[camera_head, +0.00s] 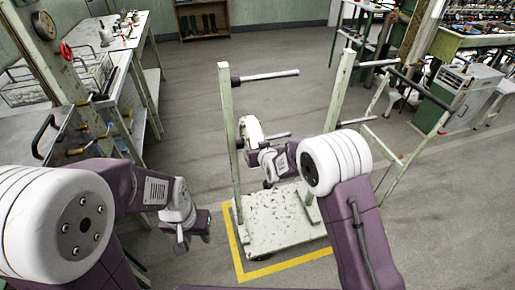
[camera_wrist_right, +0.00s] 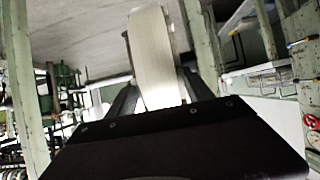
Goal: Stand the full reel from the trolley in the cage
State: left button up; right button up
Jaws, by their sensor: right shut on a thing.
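The pale full reel (camera_head: 252,131) is at the left post of the trolley (camera_head: 285,228), beside a lower peg (camera_head: 277,136). I cannot tell whether the peg still passes through it. My right gripper (camera_head: 262,158) is shut on the reel's lower part. In the right wrist view the reel (camera_wrist_right: 152,52) stands upright between the fingers of the right gripper (camera_wrist_right: 160,98). My left gripper (camera_head: 193,238) hangs left of the trolley, empty, its fingers apart. A wire-sided cage (camera_head: 62,84) sits at the far left by the bench.
The trolley has two pale posts with bare pegs, such as the upper one (camera_head: 268,76). Yellow tape (camera_head: 240,258) marks the floor around its base. A metal bench (camera_head: 118,40) stands at the left. A green cabinet (camera_head: 465,95) is at the right.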

jog(key=shift+r, duration=0.15)
jog(key=w+d+p, duration=0.2)
jog(key=w+d, duration=0.2)
jog(key=d, duration=0.9)
jog(key=shift+w+d, duration=0.15)
jog(key=shift+w, duration=0.05)
dwell(0.3)
jog(key=shift+d+p, duration=0.1)
jog(key=shift+p, duration=0.25)
jog(key=w+d+p, duration=0.2)
jog(key=d+p, duration=0.2)
jog(key=d, duration=0.3)
jog(key=shift+w+d, duration=0.2)
jog(key=shift+d, duration=0.15)
